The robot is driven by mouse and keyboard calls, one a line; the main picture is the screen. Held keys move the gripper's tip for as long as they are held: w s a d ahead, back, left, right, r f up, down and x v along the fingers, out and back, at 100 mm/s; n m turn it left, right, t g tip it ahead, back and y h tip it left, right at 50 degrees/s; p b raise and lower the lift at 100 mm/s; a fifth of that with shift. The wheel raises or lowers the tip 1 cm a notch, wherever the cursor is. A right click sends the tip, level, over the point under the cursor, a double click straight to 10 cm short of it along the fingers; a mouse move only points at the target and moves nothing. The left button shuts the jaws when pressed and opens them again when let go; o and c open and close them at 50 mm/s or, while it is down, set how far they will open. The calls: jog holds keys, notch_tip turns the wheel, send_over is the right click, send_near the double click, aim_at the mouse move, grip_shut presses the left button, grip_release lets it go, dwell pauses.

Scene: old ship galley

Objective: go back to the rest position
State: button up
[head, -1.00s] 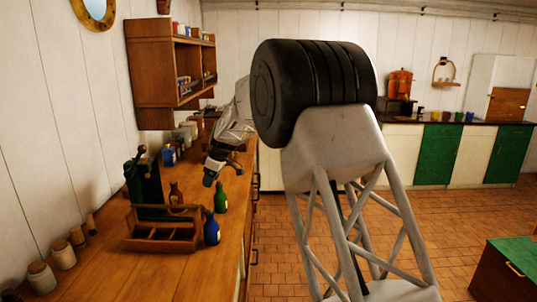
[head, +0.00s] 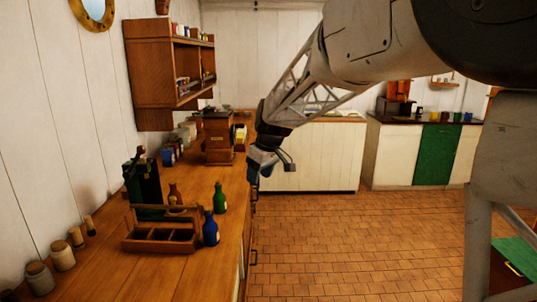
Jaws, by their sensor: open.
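My gripper (head: 268,168) hangs at the right edge of the wooden counter (head: 190,277), pointing down, with nothing seen in it. Its fingertips are small and dark in this view. My arm reaches to it from the upper right. The gripper is apart from the bottles and the wooden caddy (head: 160,243) on the counter.
A blue bottle (head: 210,229), a green bottle (head: 220,198) and a brown bottle (head: 175,197) stand by the caddy. A wooden box-like grinder (head: 218,138) stands farther back. A shelf (head: 155,75) hangs on the left wall. The tiled floor (head: 350,235) is clear.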

jog(key=s+d+r+m+h, duration=0.1)
jog(key=s+d+m, duration=0.2)
jog(key=s+d, duration=0.6)
jog(key=s+d+m, duration=0.2)
jog(key=s+d, duration=0.2)
jog(key=s, duration=0.9)
jog(key=s+d+f+m+h, duration=0.1)
jog(key=s+d+f+m, duration=0.1)
jog(key=s, duration=0.8)
jog(key=s+d+f+m+t, duration=0.1)
jog(key=s+d+f+m, duration=0.2)
jog(key=s, duration=0.8)
jog(key=d+f, duration=0.2)
jog(key=d, duration=0.1)
jog(key=shift+m+h, duration=0.3)
jog(key=shift+h, duration=0.1)
